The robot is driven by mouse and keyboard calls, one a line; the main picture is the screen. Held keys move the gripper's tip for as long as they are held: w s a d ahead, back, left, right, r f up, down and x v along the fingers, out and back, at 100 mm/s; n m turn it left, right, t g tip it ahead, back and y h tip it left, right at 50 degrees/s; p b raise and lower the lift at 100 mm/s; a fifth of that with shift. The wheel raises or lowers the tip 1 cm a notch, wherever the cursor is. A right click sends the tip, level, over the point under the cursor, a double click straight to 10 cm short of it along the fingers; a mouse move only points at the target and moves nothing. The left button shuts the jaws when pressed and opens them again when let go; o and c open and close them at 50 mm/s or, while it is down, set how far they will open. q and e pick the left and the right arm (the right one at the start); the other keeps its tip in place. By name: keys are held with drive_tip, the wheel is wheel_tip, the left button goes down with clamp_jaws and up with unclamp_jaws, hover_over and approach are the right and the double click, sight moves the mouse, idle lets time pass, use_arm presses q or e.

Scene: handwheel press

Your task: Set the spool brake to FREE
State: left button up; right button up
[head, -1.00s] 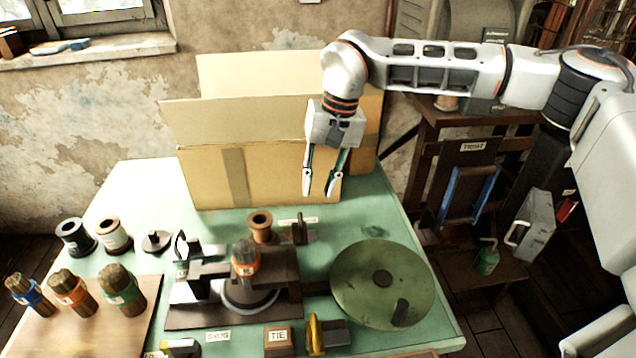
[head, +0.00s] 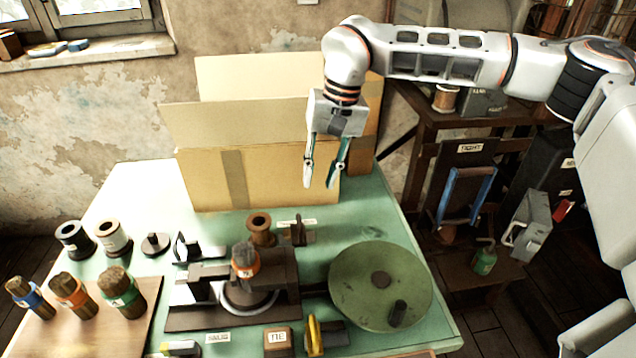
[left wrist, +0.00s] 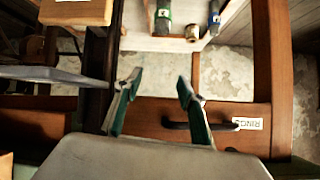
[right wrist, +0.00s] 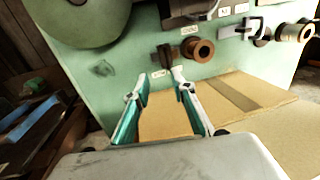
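The brown spool (head: 261,226) stands on the green bench behind the press. Beside it is a small dark upright lever (head: 299,232) with a white label behind it; I take this as the spool brake. In the right wrist view the lever (right wrist: 165,56) stands just beyond my fingertips, beside the spool (right wrist: 201,50); the label text is too small to read. My right gripper (head: 322,184) is open and empty, pointing down in front of the cardboard box. My left gripper (left wrist: 159,82) is open and empty, away from the bench, near a drawer labelled RINGS.
The press (head: 235,292) with its green handwheel (head: 381,285) fills the front of the bench. The cardboard box (head: 255,175) stands behind the spool. Several bundles and spools stand at the left. A TIE block (head: 278,338) and yellow-handled part (head: 314,335) are in front.

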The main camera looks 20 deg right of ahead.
wheel_tip(320, 180, up, 9)
drive_tip(key=d, duration=0.1)
drive_tip(key=shift+s+d, duration=0.25)
drive_tip(key=shift+d, duration=0.1)
